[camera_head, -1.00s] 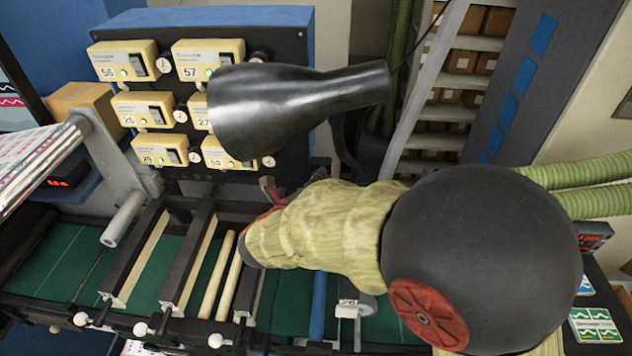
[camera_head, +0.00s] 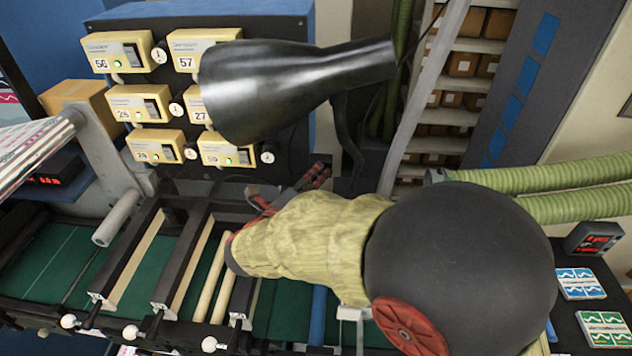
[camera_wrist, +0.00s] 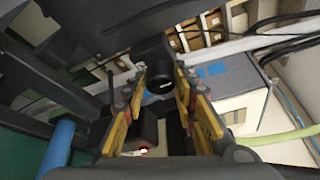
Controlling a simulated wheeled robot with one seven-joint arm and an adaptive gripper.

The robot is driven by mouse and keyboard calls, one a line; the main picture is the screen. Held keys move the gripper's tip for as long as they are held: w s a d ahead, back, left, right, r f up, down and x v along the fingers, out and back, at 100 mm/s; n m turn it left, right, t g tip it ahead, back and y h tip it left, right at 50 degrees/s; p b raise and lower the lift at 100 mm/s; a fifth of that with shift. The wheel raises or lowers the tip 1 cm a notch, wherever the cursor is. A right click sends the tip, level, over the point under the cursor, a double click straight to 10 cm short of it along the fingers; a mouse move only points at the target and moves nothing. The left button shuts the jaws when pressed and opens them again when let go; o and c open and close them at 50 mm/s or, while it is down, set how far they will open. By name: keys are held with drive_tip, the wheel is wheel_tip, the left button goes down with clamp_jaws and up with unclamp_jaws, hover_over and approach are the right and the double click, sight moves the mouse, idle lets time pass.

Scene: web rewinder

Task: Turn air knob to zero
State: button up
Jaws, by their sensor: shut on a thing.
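My gripper (camera_head: 318,174) shows in the head view below the black lamp, its red and dark fingers pointing up and right. In the wrist view its yellow-padded fingers (camera_wrist: 161,92) are on both sides of a dark, blocky part with a round end (camera_wrist: 158,72), and are shut on it. I cannot read any label or mark on this part, so I cannot tell whether it is the air knob or what setting it has. Small white dials (camera_head: 159,55) sit beside yellow control boxes (camera_head: 117,52) on the dark panel, apart from my gripper.
A black lamp (camera_head: 275,88) hangs in front of the panel, above my gripper. Rollers and bars (camera_head: 130,255) cross the green machine bed at lower left. Green hoses (camera_head: 570,175) run at right. A grey-white rail (camera_head: 425,100) stands behind.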

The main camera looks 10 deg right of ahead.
drive_tip(key=o, duration=1.1)
drive_tip(key=shift+o, duration=0.2)
drive_tip(key=shift+a, duration=0.1)
drive_tip(key=v, duration=1.2)
